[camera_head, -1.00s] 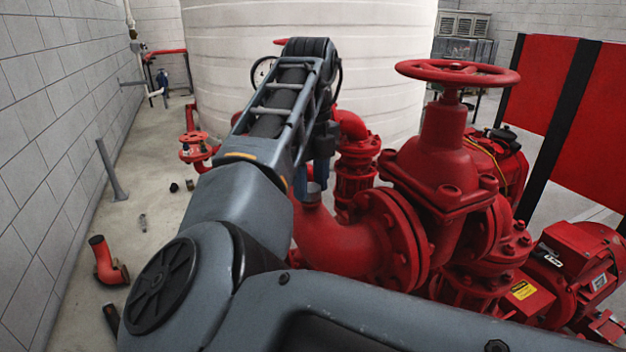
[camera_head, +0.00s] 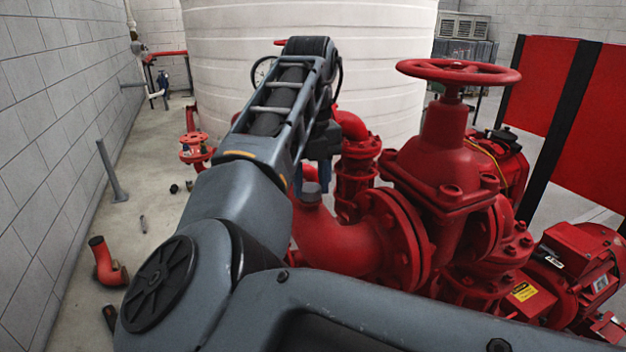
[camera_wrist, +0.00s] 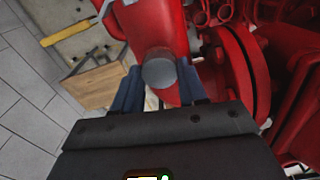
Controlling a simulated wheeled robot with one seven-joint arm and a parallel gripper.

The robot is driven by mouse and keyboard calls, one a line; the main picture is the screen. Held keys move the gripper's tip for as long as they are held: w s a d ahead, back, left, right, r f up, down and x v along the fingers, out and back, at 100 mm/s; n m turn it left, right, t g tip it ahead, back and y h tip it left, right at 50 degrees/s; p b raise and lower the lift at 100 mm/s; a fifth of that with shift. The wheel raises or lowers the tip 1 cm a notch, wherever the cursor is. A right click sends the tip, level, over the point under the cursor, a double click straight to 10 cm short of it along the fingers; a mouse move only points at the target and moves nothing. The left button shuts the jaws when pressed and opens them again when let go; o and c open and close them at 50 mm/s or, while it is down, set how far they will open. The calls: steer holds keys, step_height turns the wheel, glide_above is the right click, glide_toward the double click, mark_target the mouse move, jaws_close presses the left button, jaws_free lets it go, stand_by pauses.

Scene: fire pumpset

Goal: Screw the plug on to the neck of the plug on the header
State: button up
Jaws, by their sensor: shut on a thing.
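The header is the big red pipe (camera_head: 335,240) beside the gate valve; it also fills the upper middle of the wrist view (camera_wrist: 157,25). A short grey round piece (camera_head: 311,192) stands upright on top of the pipe in the head view. In the wrist view the grey round plug (camera_wrist: 159,70) shows end-on between the two blue fingers of my gripper (camera_wrist: 158,82). The fingers are shut on it from both sides, over the red pipe. The plug hides the neck in the wrist view, so I cannot tell how far it is threaded.
A red gate valve with a handwheel (camera_head: 458,72) stands close right of my arm. A red elbow (camera_head: 106,262) lies on the floor near a grey post (camera_head: 112,172). A wooden box (camera_wrist: 92,84) and a yellow bar (camera_wrist: 66,33) show in the wrist view.

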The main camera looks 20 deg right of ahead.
steer(key=shift+w+d+r, duration=0.1)
steer(key=shift+w+r, duration=0.05)
steer(key=m, duration=0.4)
steer(key=shift+m+b, duration=0.3)
steer(key=o, duration=0.9)
